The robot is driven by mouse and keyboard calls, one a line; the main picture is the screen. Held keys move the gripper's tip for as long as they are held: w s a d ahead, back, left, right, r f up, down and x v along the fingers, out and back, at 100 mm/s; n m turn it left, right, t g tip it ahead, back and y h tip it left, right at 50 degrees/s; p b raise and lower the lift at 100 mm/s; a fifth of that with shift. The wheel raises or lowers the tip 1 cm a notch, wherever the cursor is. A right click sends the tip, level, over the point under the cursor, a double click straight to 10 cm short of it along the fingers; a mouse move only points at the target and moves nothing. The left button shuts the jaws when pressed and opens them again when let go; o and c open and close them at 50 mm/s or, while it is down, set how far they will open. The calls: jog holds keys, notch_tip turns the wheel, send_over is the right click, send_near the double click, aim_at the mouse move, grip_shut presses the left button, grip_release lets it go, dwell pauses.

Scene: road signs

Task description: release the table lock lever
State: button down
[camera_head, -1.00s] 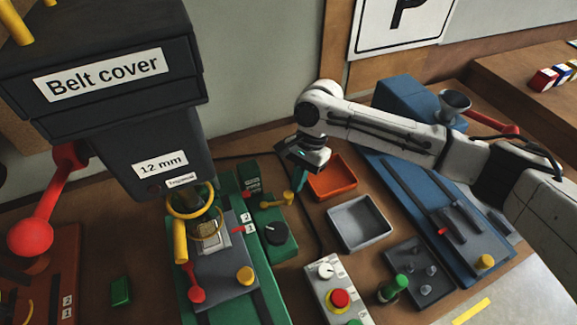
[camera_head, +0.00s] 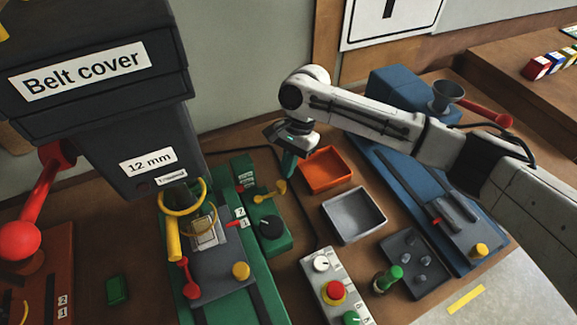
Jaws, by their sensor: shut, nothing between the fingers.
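A small yellow lever (camera_head: 268,195) with a rounded end sticks out from a green unit (camera_head: 268,235) with a black knob, beside the drill-press table. I cannot read a label that says whether it is the table lock lever. My gripper (camera_head: 288,172) points down just above and behind the yellow lever's rounded end. It is shut and empty. Whether its tips touch the lever cannot be told.
The drill press head (camera_head: 95,75) stands at the left. An orange tray (camera_head: 325,186) and a grey tray (camera_head: 352,238) lie right of my gripper. A control box (camera_head: 328,290) with a red button is in front. A blue machine (camera_head: 405,90) stands behind my arm.

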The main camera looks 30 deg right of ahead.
jog(key=w+d+b+v, duration=0.1)
jog(key=w+b+v, duration=0.1)
jog(key=v, duration=0.9)
jog(key=shift+d+f, duration=0.25)
jog(key=shift+d, duration=0.05)
